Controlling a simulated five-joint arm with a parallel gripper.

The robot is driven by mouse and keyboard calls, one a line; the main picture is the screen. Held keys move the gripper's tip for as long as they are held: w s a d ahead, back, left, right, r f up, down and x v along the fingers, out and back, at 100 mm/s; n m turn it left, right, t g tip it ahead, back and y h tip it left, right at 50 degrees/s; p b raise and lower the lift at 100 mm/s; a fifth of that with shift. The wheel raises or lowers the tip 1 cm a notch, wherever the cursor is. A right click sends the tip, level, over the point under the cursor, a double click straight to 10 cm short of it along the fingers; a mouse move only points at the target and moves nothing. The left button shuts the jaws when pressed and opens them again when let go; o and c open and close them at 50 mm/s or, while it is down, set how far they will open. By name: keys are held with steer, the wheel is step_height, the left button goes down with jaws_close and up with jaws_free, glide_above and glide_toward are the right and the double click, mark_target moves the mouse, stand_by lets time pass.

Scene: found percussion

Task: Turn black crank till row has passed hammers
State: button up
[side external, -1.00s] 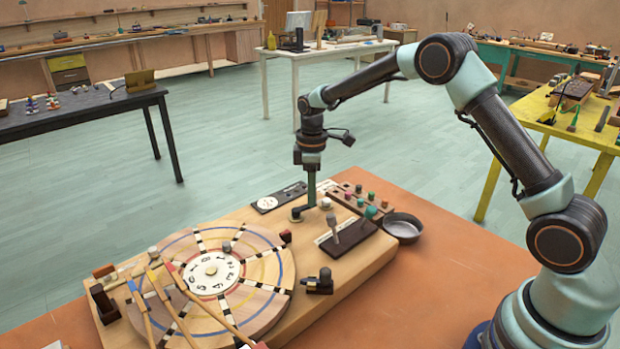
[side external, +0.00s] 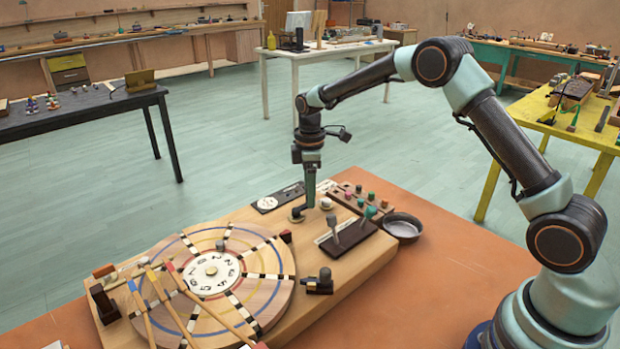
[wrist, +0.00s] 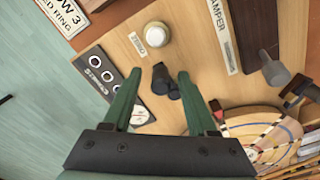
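The black crank (wrist: 165,82) is on the wooden board, left of the grey-topped levers in the side view. My gripper (side external: 307,207) points down at it. In the wrist view, my gripper (wrist: 158,74) has its two green fingers apart, with the crank between them; the crank's lower part lies close to the right finger, and contact cannot be told. The wooden disc (side external: 262,292) has rows of dark and light pieces along its spokes and numerals at its centre. The hammers (side external: 172,308), several long sticks, reach over the disc's front left.
A round pale knob (wrist: 157,33) sits beside the crank. A dark block (side external: 319,283) stands right of the disc. Orange tabletop is clear at right.

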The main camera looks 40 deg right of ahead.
step_height(320, 180, up, 12)
stand_by(0.8)
stand_by(0.5)
step_height(320, 180, down, 12)
steer(key=m, duration=2.2)
steer(key=shift+d+r, duration=0.1)
steer(key=shift+r, duration=0.1)
jaws_close()
